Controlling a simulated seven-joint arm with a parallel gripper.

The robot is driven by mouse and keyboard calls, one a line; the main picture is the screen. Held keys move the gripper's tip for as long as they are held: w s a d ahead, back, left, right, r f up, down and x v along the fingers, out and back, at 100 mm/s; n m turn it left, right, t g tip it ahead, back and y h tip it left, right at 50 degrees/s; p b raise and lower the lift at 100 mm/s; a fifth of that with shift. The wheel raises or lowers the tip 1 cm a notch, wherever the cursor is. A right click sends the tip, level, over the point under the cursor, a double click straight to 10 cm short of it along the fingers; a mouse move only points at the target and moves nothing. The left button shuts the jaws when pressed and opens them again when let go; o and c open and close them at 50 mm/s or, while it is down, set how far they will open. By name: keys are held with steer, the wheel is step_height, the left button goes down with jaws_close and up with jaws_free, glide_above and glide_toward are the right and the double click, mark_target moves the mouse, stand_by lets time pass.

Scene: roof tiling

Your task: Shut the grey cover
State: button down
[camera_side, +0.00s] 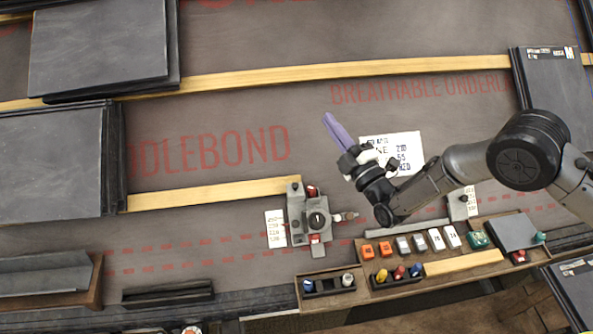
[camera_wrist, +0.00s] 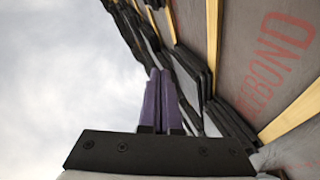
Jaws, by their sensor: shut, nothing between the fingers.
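A flat grey square panel, which looks like the grey cover (camera_side: 513,232), is at the right end of the wooden tool tray. It looks slightly tilted, and I cannot tell how far open it stands. A green knob (camera_side: 541,238) sits at its right edge. My gripper (camera_side: 330,120) has purple fingers, shut and empty, pointing up and left above the underlay, well to the left of the panel. The wrist view shows the shut fingers (camera_wrist: 160,95) against sky and roof; the panel is not in that view.
The tray (camera_side: 465,262) holds orange and white blocks (camera_side: 385,248) and several coloured pieces. A grey clamp-like device (camera_side: 318,220) stands left of it. A white printed sheet (camera_side: 400,150) lies behind my gripper. Slate stacks (camera_side: 98,45) lie at left and right. Open underlay lies between.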

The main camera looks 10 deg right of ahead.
steer(key=s+a+f+n+g, duration=0.1)
steer(key=s+a+f, duration=0.15)
steer(key=f, duration=0.45)
steer(key=s+a+f+n+g, duration=0.1)
steer(key=s+f, duration=0.2)
steer(key=f, duration=0.3)
steer(key=g+y, duration=0.1)
steer(key=g, duration=0.1)
glide_toward(293, 197)
steer(key=s+a+r, duration=0.1)
steer(key=s+r, duration=0.3)
steer(key=shift+n, duration=0.5)
steer(key=x, duration=0.3)
steer(key=d+x, duration=0.1)
steer(key=x, duration=0.7)
steer(key=shift+w+d+f, duration=0.15)
steer(key=shift+w+f, duration=0.2)
steer(key=shift+w, duration=0.05)
steer(key=shift+w+d+f, duration=0.15)
steer(key=shift+w+d, duration=0.3)
steer(key=shift+d, duration=0.1)
